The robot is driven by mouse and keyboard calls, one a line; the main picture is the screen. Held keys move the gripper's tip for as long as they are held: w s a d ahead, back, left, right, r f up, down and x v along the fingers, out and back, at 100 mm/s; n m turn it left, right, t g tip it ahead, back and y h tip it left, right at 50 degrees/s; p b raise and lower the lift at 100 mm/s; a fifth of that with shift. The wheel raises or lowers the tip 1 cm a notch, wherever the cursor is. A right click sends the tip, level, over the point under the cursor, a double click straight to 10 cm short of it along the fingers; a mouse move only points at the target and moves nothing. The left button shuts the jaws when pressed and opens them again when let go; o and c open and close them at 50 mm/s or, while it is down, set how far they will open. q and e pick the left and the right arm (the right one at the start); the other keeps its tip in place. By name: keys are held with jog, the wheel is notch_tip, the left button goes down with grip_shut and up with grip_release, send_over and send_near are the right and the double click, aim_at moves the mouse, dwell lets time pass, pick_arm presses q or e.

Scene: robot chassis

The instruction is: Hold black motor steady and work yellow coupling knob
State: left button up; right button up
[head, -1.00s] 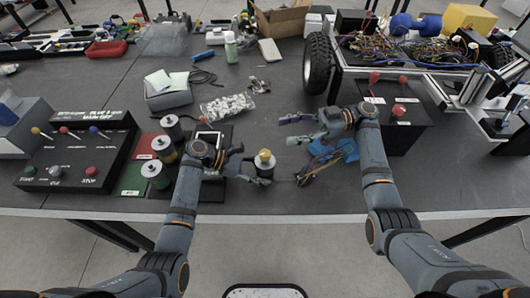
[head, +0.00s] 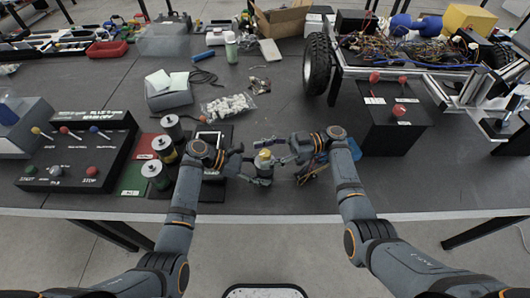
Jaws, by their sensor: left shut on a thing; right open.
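The black motor (head: 264,174) stands upright near the front middle of the table, with the yellow coupling knob (head: 265,154) on its top. My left gripper (head: 246,166) reaches in from the left and is shut on the motor's body; its fingers partly merge with the dark motor. My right gripper (head: 270,150) is open and comes from the right at knob height. Its fingers reach to the knob, one on the far side and one near it. I cannot tell whether they touch it.
Several similar cylinders (head: 163,147) stand to the left beside a black control box (head: 78,150) with coloured knobs. A blue item with wires (head: 308,173) lies just right of the motor, partly hidden by my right gripper. A black box with red knobs (head: 393,118) stands further right.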

jog(key=shift+a, duration=0.15)
grip_shut()
jog(key=shift+m+t, duration=0.3)
jog(key=shift+t, duration=0.1)
jog(key=m+t, duration=0.1)
jog(key=t, duration=0.1)
jog(key=m+t, duration=0.2)
jog(key=t, duration=0.1)
jog(key=shift+s+f+m+t+y, duration=0.1)
jog(key=shift+s+m+t+y, duration=0.05)
jog(key=shift+m+t+y, duration=0.15)
jog(key=shift+m+t+h, duration=0.65)
jog(key=shift+m+t, duration=0.65)
jog(key=shift+t, duration=0.55)
jog(key=shift+m+t+h, duration=0.65)
jog(key=shift+m+t, duration=0.65)
jog(key=shift+t, duration=0.85)
grip_release()
